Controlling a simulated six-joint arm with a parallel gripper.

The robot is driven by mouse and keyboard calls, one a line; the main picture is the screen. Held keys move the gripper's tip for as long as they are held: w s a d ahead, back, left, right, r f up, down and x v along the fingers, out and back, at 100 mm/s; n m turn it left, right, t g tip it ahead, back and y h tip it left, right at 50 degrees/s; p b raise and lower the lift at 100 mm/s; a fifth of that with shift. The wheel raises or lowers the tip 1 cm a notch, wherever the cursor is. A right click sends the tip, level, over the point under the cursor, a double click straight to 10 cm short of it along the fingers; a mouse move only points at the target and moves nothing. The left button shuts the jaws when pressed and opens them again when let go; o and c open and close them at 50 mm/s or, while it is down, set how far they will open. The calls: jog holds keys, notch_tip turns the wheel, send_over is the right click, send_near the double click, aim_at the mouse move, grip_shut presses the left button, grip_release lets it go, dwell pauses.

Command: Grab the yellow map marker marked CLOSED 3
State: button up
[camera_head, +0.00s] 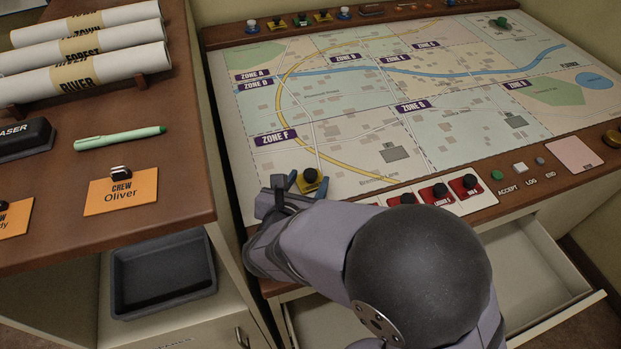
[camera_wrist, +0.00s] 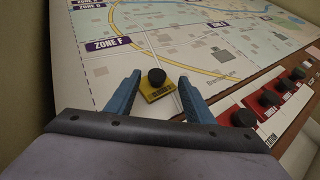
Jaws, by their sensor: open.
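A yellow map marker (camera_head: 309,181) with a black knob lies on the map near its lower left edge, below the ZONE F label. It also shows in the wrist view (camera_wrist: 159,92), where the lettering on its front edge is too small to read surely. My gripper (camera_head: 307,184) is open, with its blue fingers on either side of the marker. In the wrist view the gripper (camera_wrist: 160,93) has the marker between its fingertips, with a gap on both sides.
Red markers (camera_head: 440,194) with black knobs stand on the front strip, right of my gripper. More markers (camera_head: 302,20) line the back ledge. An open drawer (camera_head: 535,265) juts out below the console. A wooden cabinet (camera_head: 190,180) stands close on the left.

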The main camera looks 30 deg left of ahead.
aim_at(310, 174)
jog(key=shift+a+p+x, duration=0.1)
jog(key=shift+p+x, duration=0.2)
jog(key=shift+x, duration=0.95)
jog(key=shift+a+p+x, duration=0.15)
jog(key=shift+p+x, duration=0.1)
jog(key=shift+x, duration=1)
jog(key=shift+s, duration=0.1)
jog(key=c, duration=1.1)
